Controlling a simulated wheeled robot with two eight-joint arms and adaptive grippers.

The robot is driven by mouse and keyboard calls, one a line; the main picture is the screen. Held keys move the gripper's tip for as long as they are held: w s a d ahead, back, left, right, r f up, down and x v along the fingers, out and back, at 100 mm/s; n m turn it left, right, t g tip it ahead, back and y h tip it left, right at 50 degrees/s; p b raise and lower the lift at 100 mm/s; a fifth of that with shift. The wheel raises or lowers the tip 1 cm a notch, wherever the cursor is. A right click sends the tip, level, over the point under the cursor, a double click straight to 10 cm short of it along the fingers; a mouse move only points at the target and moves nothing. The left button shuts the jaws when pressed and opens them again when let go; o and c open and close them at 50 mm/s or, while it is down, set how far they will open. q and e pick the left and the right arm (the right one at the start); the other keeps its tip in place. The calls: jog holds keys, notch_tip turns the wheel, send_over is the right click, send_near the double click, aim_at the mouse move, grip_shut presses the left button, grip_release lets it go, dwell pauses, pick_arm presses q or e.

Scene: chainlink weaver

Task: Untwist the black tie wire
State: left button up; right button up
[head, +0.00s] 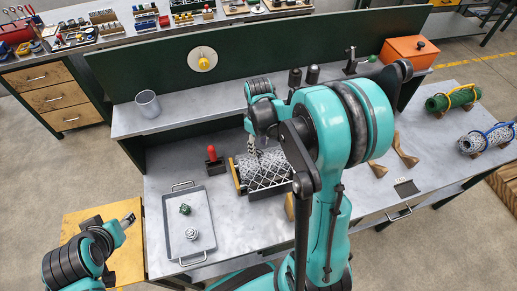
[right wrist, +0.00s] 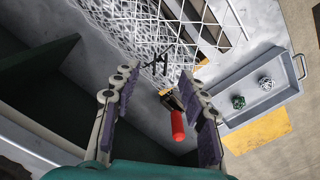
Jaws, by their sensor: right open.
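The black tie wire (right wrist: 159,54) shows in the right wrist view as a small dark twisted piece at the edge of the wire mesh (right wrist: 145,28). In the head view the mesh (head: 268,170) lies in a dark frame at the bench middle, and I cannot make out the tie wire there. My right gripper (right wrist: 159,76) is open, its two purple-padded fingers apart on either side below the tie wire, with nothing between them. It comes down over the mesh in the head view (head: 254,146). My left gripper (head: 127,221) is at the lower left, away from the mesh; its fingers are unclear.
A red-handled clamp (head: 213,158) stands left of the mesh; it is close to my right fingers in the wrist view (right wrist: 177,122). A grey tray (head: 171,222) holds a green and a pale wire bundle. Mesh rolls (head: 452,98) lie at far right. A grey cup (head: 147,104) stands on the shelf.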

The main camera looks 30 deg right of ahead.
aim_at(258, 151)
jog(key=m+p, duration=0.1)
jog(key=m, duration=0.4)
jog(key=m+p, duration=0.1)
jog(key=m, duration=0.4)
jog(key=shift+r, duration=0.1)
jog(key=m, duration=0.1)
jog(key=m+b, duration=0.1)
jog(key=m, duration=0.1)
jog(key=shift+f, duration=0.25)
jog(key=m+b, duration=0.1)
jog(key=m, duration=0.5)
jog(key=shift+m, duration=0.4)
jog(key=m+b, duration=0.1)
jog(key=m, duration=0.3)
jog(key=shift+m, duration=0.4)
jog(key=m, duration=0.3)
jog(key=shift+r+b, duration=0.1)
jog(key=shift+b, duration=0.2)
jog(key=m+b, duration=0.1)
jog(key=m, duration=0.5)
notch_tip(258, 151, down, 4)
jog(key=b, duration=0.3)
jog(key=shift+m, duration=0.4)
